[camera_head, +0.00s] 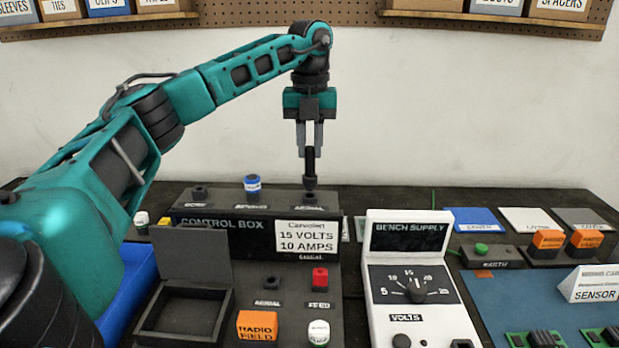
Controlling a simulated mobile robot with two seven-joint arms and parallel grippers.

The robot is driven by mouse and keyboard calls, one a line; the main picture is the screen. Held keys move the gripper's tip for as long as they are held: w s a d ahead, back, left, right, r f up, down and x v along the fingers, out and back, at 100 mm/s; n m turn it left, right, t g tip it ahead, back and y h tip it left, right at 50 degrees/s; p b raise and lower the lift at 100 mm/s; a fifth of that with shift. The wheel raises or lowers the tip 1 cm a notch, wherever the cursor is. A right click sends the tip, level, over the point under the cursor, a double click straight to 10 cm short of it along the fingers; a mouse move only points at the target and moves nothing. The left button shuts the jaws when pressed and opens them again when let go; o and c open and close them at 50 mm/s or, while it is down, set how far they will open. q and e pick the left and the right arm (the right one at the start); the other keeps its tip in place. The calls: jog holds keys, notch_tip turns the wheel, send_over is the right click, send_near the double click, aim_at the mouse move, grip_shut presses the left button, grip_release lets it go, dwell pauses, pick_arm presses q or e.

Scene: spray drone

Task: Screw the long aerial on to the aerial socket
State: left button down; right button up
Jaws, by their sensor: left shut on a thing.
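My left gripper (310,140) points straight down above the back of the control box (228,238). It is shut on a dark upright rod, which I take to be the long aerial (310,160). The rod's upper part is hidden between the fingers. Its lower end is at a dark round socket (309,184) on the box's top ledge, beside a small label that seems to read AERIAL. The rod looks upright and in line with this socket. I cannot tell whether its thread is engaged. My right gripper is out of view.
A blue-capped post (252,184) and a dark post (200,191) share the ledge. In front are an open black tray (185,338), an orange RADIO FIELD block (257,327) and a red block (320,279). A white bench supply (410,268) stands right.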

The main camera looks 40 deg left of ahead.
pick_arm(q)
jog(key=shift+r, duration=1.1)
